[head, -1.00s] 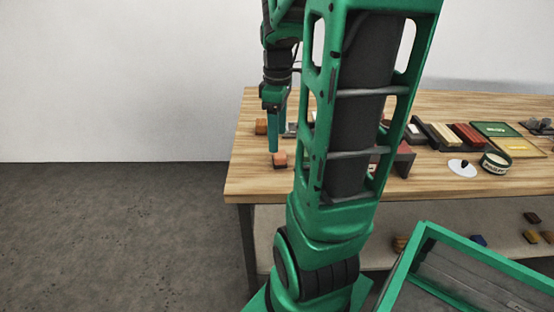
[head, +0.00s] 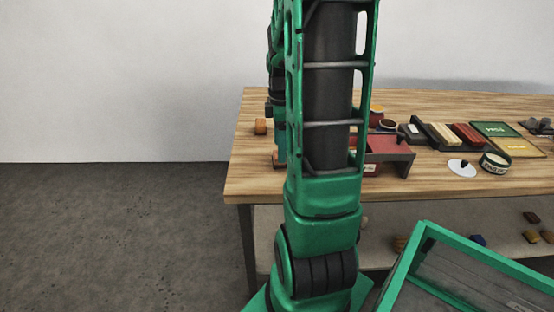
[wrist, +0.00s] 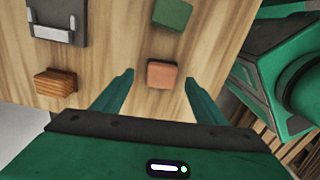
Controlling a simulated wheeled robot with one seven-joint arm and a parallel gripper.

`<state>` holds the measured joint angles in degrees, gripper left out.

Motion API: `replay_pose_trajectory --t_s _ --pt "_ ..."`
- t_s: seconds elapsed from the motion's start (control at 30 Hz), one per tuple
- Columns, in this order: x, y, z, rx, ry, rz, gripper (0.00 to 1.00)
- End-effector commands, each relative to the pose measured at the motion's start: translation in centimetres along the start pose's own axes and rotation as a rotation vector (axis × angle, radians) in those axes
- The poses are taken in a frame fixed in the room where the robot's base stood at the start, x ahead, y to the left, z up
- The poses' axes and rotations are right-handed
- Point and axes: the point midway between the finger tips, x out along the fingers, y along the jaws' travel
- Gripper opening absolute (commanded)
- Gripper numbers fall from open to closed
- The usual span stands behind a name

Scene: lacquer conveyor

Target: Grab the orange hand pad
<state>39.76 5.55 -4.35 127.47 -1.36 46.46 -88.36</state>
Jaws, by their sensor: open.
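A small salmon-orange pad (wrist: 162,75) lies on the wooden table, between the two fingertips in the wrist view. In the head view only a sliver of it (head: 276,158) shows beside my arm. My gripper (wrist: 159,78) is open and points down at this pad, with a gap on both sides. I cannot tell how far above the table the fingertips are. A second block (wrist: 55,83), deeper orange with wood grain, lies apart to the left. It also shows in the head view (head: 261,126) near the table's left end.
A green block (wrist: 172,14) lies just past the salmon-orange pad. A grey metal piece (wrist: 58,20) is at the upper left. In the head view, a red-topped stand (head: 385,146), a round tin (head: 495,163) and a white disc (head: 461,167) are to the right on the table (head: 425,183).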

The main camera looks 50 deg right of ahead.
Motion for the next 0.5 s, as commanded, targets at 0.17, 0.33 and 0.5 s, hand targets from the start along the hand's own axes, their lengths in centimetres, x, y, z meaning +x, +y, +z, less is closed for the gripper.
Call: replay_pose_trajectory --t_s 0.17,0.33,0.5 --pt "2.7 -0.2 -0.2 0.001 0.0 -0.004 0.66" --pt "3.9 -0.2 -0.3 0.0 0.0 -0.001 0.66" --pt "3.9 -0.2 -0.3 0.0 0.0 0.0 0.66"
